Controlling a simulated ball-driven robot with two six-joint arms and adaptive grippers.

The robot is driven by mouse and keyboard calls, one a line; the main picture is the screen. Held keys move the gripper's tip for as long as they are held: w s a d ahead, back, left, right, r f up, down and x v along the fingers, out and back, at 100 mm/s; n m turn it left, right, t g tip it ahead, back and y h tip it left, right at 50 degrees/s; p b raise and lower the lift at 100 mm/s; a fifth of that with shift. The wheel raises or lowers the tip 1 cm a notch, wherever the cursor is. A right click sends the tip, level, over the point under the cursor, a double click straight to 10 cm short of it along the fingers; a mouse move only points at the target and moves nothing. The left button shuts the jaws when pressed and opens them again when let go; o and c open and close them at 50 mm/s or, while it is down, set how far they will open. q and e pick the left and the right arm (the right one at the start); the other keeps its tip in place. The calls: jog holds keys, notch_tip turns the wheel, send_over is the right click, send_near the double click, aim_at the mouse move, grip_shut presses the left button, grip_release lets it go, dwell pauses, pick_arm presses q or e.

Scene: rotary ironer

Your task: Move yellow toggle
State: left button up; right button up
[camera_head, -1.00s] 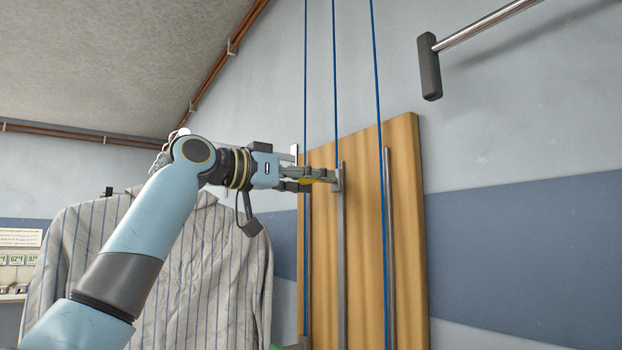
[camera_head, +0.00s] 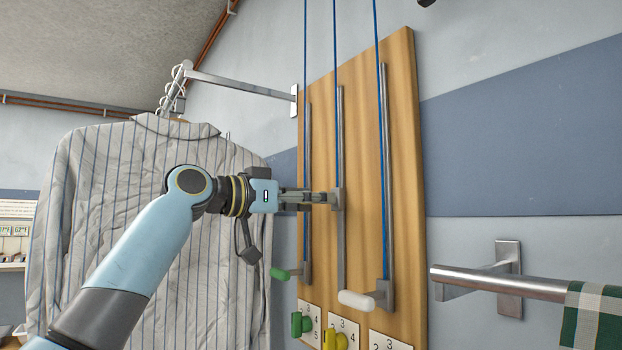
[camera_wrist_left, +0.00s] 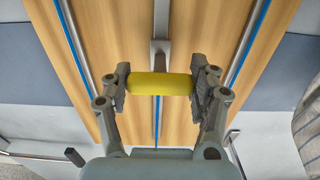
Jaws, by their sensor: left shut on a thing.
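The yellow toggle (camera_wrist_left: 158,85) is a yellow cylinder handle across my left gripper's jaws in the left wrist view. My left gripper (camera_wrist_left: 160,87) is shut on it, one finger at each end. In the head view, the left gripper (camera_head: 318,198) is at the slider block (camera_head: 337,198) on the middle rail (camera_head: 341,250) of the wooden board (camera_head: 400,180). The block is partway down the rail. The yellow handle is hidden by the fingers there. My right gripper is not in view.
A green handle (camera_head: 280,273) and a white handle (camera_head: 357,300) sit low on the neighbouring rails. Green (camera_head: 301,324) and yellow (camera_head: 336,340) knobs are below. A striped shirt (camera_head: 150,225) hangs behind my arm. A metal bar (camera_head: 500,281) is at the right.

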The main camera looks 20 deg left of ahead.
pick_arm(q)
notch_tip(320, 180, down, 16)
jog(key=b, duration=0.8)
jog(key=o, duration=1.7)
jog(key=shift+r, duration=0.15)
jog(key=v, duration=1.2)
